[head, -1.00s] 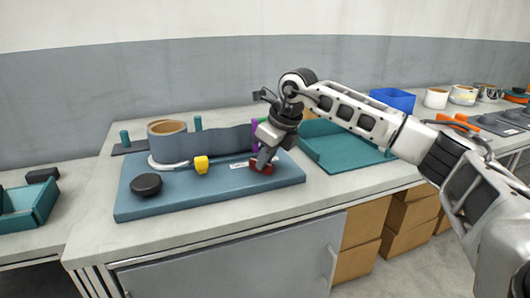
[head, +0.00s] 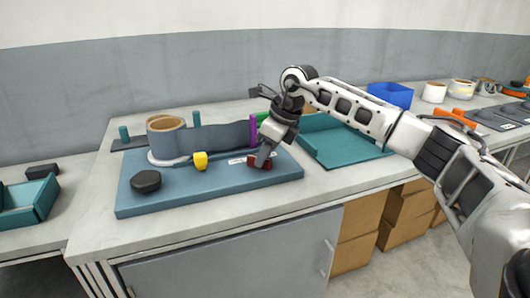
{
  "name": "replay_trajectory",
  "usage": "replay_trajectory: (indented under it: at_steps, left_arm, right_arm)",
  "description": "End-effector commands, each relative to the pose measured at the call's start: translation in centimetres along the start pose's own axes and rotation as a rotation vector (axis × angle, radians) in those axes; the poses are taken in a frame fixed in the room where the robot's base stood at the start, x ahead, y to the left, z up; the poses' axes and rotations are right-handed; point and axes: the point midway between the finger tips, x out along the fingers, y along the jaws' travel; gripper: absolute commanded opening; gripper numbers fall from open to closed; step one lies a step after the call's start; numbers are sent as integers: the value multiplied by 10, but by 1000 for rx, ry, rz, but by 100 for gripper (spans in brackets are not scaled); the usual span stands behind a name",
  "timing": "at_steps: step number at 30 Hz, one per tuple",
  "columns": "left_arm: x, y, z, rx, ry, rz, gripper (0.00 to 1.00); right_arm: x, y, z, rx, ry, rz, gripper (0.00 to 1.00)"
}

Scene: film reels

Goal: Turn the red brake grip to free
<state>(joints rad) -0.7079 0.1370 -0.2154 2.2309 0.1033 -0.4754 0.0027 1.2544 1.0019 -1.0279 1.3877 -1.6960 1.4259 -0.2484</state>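The red brake grip (head: 254,162) is a small dark red block near the right end of the blue base board (head: 210,196). My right gripper (head: 263,160) points down at it from above, its fingers at the grip and partly covering it. I cannot tell whether the fingers are closed around the grip or only touching it. A white label (head: 238,160) lies on the board just left of the grip; its text is too small to read. My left gripper is not in view.
On the board are a yellow knob (head: 200,161), a black round knob (head: 146,181), a reel with a grey band (head: 165,142) and a purple post (head: 253,131). A teal tray (head: 340,148) stands right of it. The counter's front strip is clear.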

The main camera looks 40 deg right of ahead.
Motion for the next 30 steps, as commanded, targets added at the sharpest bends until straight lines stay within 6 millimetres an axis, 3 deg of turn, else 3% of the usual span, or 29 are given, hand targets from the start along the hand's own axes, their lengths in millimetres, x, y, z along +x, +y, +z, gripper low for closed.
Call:
replay_trajectory:
  at_steps: [9,14,30]
  left_arm:
    - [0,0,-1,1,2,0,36]
    - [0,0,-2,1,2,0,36]
    - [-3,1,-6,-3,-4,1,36]
  right_arm:
    - [-1,0,0,1,-2,-1,36]
    - [-14,0,1,1,-6,-2,36]
    - [-134,0,1,1,-4,-2,36]
